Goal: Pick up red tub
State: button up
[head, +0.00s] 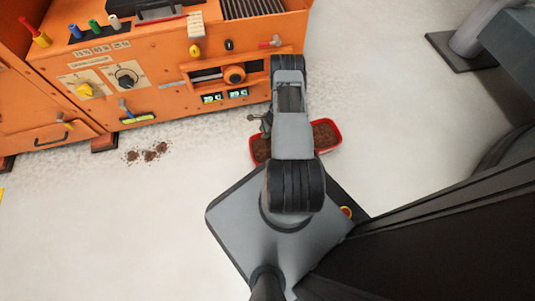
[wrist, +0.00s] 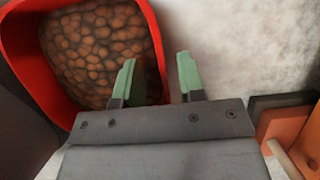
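The red tub (head: 338,138) sits on the pale floor in front of the orange machine, filled with brown lumps. In the head view my arm covers its middle, so only its two ends show. In the wrist view the tub (wrist: 22,52) fills the upper left. My gripper (wrist: 156,78) is open, with its two green fingers apart and nothing held. The left finger overlaps the tub's contents and the right finger is over bare floor, with the tub's right wall between them in the picture. I cannot tell how far above the rim the fingers are.
The orange machine (head: 170,80) with knobs and levers stands along the upper left. Small brown clumps (head: 149,153) lie on the floor before it. Dark grey equipment (head: 500,45) stands at the upper right. The floor right of the tub is clear.

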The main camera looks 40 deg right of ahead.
jog(key=shift+x, duration=0.8)
jog(key=shift+r, duration=0.1)
grip_shut()
jog(key=shift+d, duration=0.1)
